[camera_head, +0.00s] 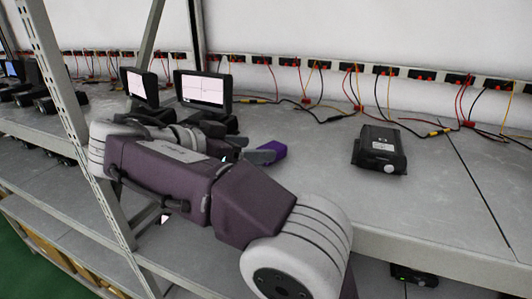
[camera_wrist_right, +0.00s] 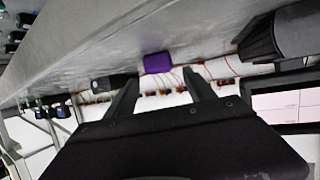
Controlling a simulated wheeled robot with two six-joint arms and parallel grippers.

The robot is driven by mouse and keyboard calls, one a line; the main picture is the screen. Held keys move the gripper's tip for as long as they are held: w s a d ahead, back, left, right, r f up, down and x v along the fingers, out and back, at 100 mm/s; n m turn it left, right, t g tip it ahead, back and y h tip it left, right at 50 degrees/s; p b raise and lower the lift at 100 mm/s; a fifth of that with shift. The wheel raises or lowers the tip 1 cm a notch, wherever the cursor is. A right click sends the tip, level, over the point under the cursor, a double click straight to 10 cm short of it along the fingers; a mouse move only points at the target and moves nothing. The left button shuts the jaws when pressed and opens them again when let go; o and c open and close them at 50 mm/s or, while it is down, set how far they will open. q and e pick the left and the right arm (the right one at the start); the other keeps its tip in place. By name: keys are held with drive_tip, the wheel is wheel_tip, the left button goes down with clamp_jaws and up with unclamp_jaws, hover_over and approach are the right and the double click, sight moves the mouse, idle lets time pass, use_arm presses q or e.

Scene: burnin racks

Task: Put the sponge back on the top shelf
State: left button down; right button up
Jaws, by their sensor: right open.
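The purple sponge (camera_head: 274,149) lies on the grey shelf (camera_head: 330,190), just beyond the tip of my right gripper (camera_head: 258,156). My right arm covers part of the shelf in front of it. In the right wrist view the sponge (camera_wrist_right: 157,63) shows between and beyond the two dark fingertips of the right gripper (camera_wrist_right: 161,76). The fingers are apart with nothing held between them. Whether a finger touches the sponge I cannot tell. My left gripper is not in view.
A black box device (camera_head: 380,150) sits on the shelf to the right. Two small monitors (camera_head: 203,90) (camera_head: 140,84) stand behind my arm. Wires and a socket strip (camera_head: 340,68) run along the back wall. A metal upright (camera_head: 62,90) stands at the left.

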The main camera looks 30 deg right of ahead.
drive_tip(key=p+v, duration=0.2)
drive_tip(key=v, duration=0.1)
drive_tip(key=p+v, duration=0.2)
drive_tip(key=shift+w+a+r, duration=0.1)
drive_tip(key=shift+a+r, duration=0.1)
drive_tip(key=shift+r, duration=0.35)
drive_tip(key=shift+a+p, duration=0.2)
drive_tip(key=shift+p, duration=0.3)
drive_tip(key=shift+s+a+f, duration=0.1)
drive_tip(key=shift+s+f, duration=0.1)
drive_tip(key=shift+s, duration=0.1)
drive_tip(key=shift+f, duration=0.15)
drive_tip(key=shift+w, duration=0.1)
